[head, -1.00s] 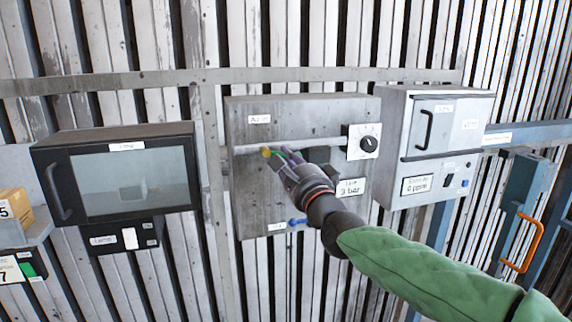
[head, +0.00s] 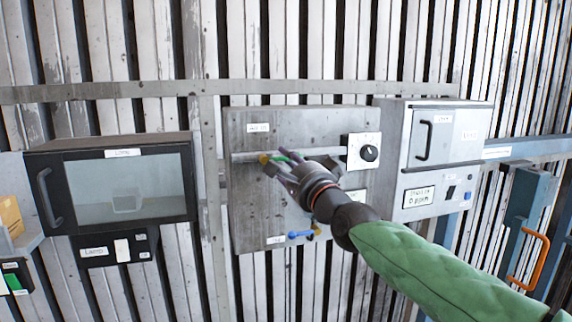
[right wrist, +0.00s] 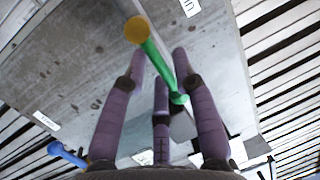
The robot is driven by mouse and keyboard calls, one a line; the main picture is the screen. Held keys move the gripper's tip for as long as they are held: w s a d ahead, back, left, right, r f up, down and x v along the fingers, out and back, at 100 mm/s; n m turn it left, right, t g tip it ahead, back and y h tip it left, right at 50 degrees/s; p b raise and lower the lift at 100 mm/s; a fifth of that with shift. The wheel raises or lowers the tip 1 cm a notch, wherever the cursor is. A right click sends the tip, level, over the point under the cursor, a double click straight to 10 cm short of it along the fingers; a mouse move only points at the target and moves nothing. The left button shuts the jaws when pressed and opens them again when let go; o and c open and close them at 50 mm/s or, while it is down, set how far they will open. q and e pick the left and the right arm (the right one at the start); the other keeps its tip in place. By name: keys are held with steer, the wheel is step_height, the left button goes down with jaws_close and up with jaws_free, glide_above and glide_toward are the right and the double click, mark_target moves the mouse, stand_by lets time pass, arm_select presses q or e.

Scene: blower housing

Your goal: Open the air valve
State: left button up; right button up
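The grey panel (head: 250,205) on the wall carries a horizontal pipe. On it is a green lever with a yellow end (head: 263,159), lying nearly along the pipe. In the right wrist view the green lever (right wrist: 160,62) runs slantwise between the purple fingers. My right gripper (head: 279,168) is at this lever from the lower right, its fingers apart on either side; I cannot tell whether any touches. The gripper hides part of the lever and panel. My left gripper is not in view.
A blue handle (head: 298,234) sits low on the panel, with a dial (head: 370,153) at its upper right. A black windowed box (head: 120,185) hangs left. A grey cabinet (head: 437,150) hangs right, and an orange handle (head: 530,260) is far right.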

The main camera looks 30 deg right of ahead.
steer(key=s+f, duration=0.2)
steer(key=s, duration=0.9)
steer(key=shift+s+a+f, duration=0.2)
steer(key=shift+s+a, duration=0.05)
steer(key=shift+s, duration=0.15)
